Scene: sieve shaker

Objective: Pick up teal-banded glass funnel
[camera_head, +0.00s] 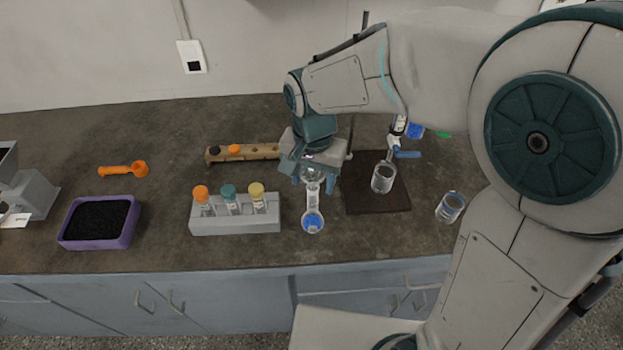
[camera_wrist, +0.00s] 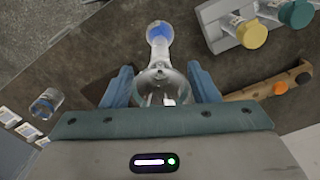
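A clear glass funnel (camera_head: 313,175) is under my gripper, its bowl between the fingers; it also shows in the wrist view (camera_wrist: 161,82). Its teal band cannot be made out. Below it is a narrow-necked glass flask (camera_head: 313,222) with blue liquid, also in the wrist view (camera_wrist: 159,32). The funnel seems to sit at the flask's mouth. My gripper (camera_head: 312,182) points down, its two blue fingers apart on either side of the bowl, also in the wrist view (camera_wrist: 160,80). Small gaps seem to show between fingers and glass.
A grey rack (camera_head: 235,226) with orange, teal and yellow capped vials stands left of the flask. A wooden holder (camera_head: 262,152) lies behind. A dark stand base (camera_head: 390,200) with a beaker (camera_head: 383,178) is at right. Another beaker (camera_head: 450,207), a purple tray (camera_head: 130,228) and an orange scoop (camera_head: 122,170) lie apart.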

